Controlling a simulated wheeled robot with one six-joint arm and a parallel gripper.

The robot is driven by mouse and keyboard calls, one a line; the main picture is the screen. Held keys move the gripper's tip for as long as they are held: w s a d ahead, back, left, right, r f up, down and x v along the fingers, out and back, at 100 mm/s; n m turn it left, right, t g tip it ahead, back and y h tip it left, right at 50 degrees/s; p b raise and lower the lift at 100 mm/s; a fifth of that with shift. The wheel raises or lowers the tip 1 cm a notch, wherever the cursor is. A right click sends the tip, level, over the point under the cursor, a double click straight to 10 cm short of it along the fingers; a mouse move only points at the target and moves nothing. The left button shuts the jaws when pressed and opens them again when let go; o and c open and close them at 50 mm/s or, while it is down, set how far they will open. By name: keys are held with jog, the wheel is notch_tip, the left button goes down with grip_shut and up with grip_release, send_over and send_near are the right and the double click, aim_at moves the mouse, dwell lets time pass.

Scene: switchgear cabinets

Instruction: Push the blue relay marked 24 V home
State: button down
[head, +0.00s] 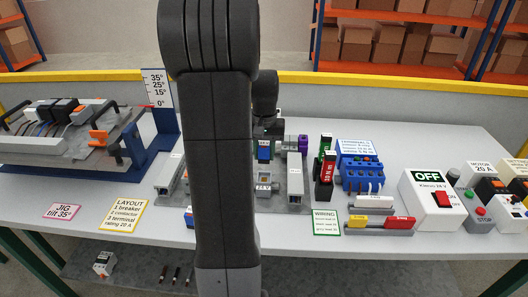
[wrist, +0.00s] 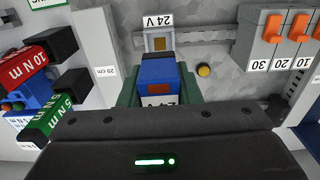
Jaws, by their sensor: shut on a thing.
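The blue relay (wrist: 152,73) is in the middle of the wrist view, with an orange-brown patch on its face. The green fingers of my gripper (wrist: 158,90) stand on either side of it, shut on it. A grey socket (wrist: 159,40) under a "24 V" label (wrist: 157,20) shows just beyond the relay. The relay hides part of the socket, so I cannot tell how deep it sits. In the head view the blue relay (head: 264,151) shows just right of my arm, which hides much of the area.
Orange-levered breakers (wrist: 285,30) stand to the right in the wrist view. Red (wrist: 40,60) and green (wrist: 55,112) torque tools stand to the left. A yellow button (wrist: 204,69) is right of the socket. The tilted jig (head: 75,140) is at the left of the table.

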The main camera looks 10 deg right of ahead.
jog(key=b, duration=0.4)
send_over(264, 180)
jog(key=shift+f, duration=2.9)
jog(key=shift+f, duration=0.85)
jog(key=shift+r, duration=0.15)
jog(key=shift+r+p, duration=0.45)
jog(key=shift+r, duration=0.05)
dwell(0.9)
jog(key=shift+f+b, duration=0.3)
jog(key=shift+f, duration=0.45)
jog(key=shift+r, duration=0.15)
